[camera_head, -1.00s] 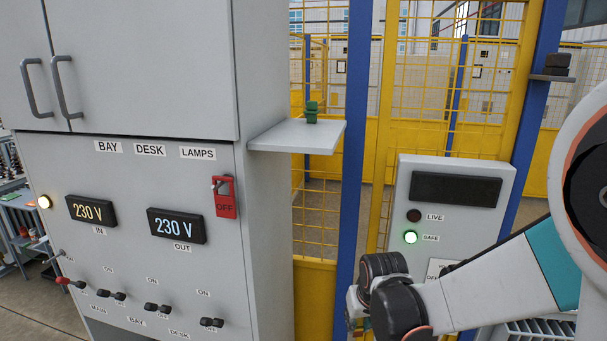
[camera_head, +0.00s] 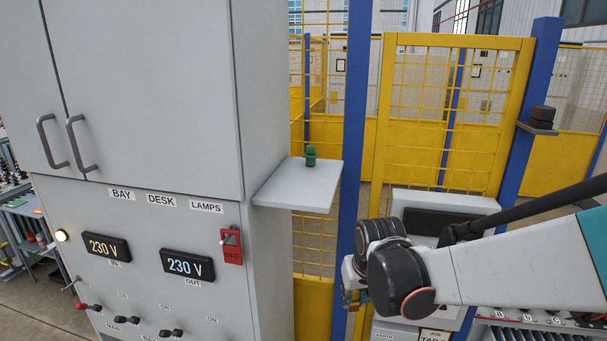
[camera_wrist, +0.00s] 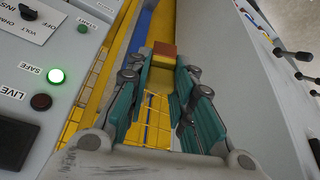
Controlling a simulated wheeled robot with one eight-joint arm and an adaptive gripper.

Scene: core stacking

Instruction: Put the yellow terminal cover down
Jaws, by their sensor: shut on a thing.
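My gripper (camera_wrist: 163,68) has teal fingers, shut on a small block with an orange-brown face and a yellow side, which I take for the yellow terminal cover (camera_wrist: 164,48). It sits between the fingertips in the wrist view, held in the air. In the head view my gripper (camera_head: 354,297) is right of the grey cabinet, below and right of its side shelf. My wrist hides most of the gripper there, and the held cover is too small to make out clearly.
A blue post (camera_head: 352,140) and yellow mesh fence stand behind. A grey panel (camera_head: 445,205) is partly hidden by my arm.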

